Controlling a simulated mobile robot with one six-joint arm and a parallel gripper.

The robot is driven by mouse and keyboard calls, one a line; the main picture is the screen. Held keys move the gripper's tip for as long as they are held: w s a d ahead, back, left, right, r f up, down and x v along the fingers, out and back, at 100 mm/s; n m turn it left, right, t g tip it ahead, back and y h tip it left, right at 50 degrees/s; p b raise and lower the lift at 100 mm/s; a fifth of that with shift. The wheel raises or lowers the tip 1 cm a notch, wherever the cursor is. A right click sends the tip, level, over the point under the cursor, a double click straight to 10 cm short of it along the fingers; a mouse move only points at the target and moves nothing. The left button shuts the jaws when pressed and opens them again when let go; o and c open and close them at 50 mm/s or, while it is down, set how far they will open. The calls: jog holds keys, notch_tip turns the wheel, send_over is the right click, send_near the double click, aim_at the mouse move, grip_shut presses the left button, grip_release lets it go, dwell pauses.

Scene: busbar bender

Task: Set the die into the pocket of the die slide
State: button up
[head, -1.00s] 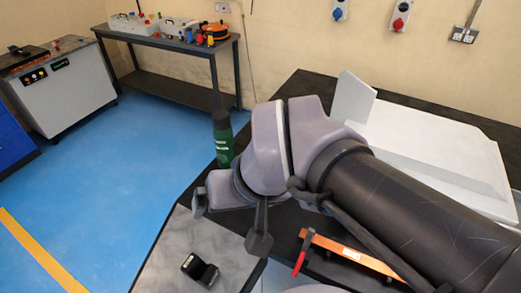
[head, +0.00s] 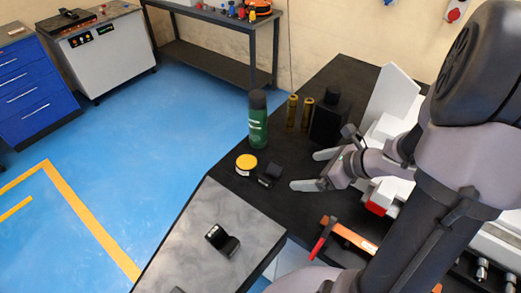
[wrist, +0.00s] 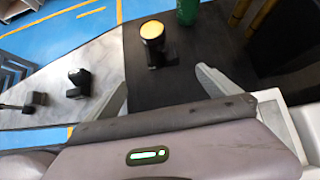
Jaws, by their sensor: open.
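My gripper (head: 314,170) is open and empty over the black bench, its two pale fingers pointing left. In the wrist view its fingers (wrist: 163,80) stand apart with bare bench between them. A black notched block (head: 222,240), which looks like a die, stands on the grey plate; it also shows in the wrist view (wrist: 78,82), left of the fingers. A smaller black block (head: 270,174) stands beside a yellow-topped tin (head: 246,164), just beyond the fingertips. I cannot tell for sure which block is the die. The die slide and its pocket cannot be made out; my arm hides much of the white machine (head: 395,92).
A green bottle (head: 258,120), two brass cylinders (head: 292,112) and a black box-like part (head: 328,120) stand behind the gripper. An orange bar with a red handle (head: 345,235) lies near the front. The grey plate (head: 185,235) has free room around the block.

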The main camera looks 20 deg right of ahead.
jog(key=b, duration=0.3)
send_near(274, 178)
jog(key=shift+w+a+r, duration=0.25)
jog(key=shift+w+a, duration=0.5)
jog(key=shift+a, duration=0.1)
jog(key=x, duration=0.4)
jog(key=b+x, duration=0.1)
jog(key=x, duration=0.1)
jog(key=shift+w+r, duration=0.25)
jog(key=shift+w, duration=0.15)
jog(key=shift+r, duration=0.1)
jog(key=shift+c, duration=0.9)
jog(key=c, duration=2)
